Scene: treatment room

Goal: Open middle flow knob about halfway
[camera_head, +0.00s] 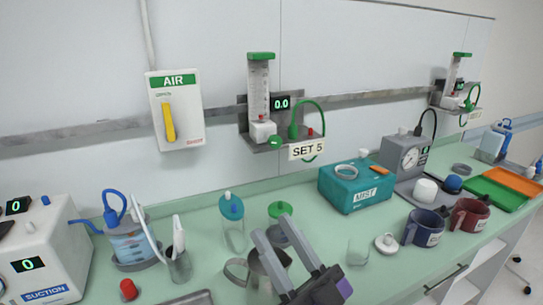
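A flowmeter (259,88) with a green top and clear scaled tube stands on a wall bracket at the picture's centre. Its display (281,103) reads 0.0, and a label (307,150) below says SET 5. A green knob (273,141) sits low at the front of it. A second flowmeter (457,75) with a green top is on the wall at the far right; its display is too small to read.
An AIR box (176,110) with a yellow lever is left of the flowmeter. On the green counter, jars (232,220), a steel mug (268,266), a teal MIST box (356,187) and mugs (425,228) stand around my gripper. A suction unit (43,250) is at left.

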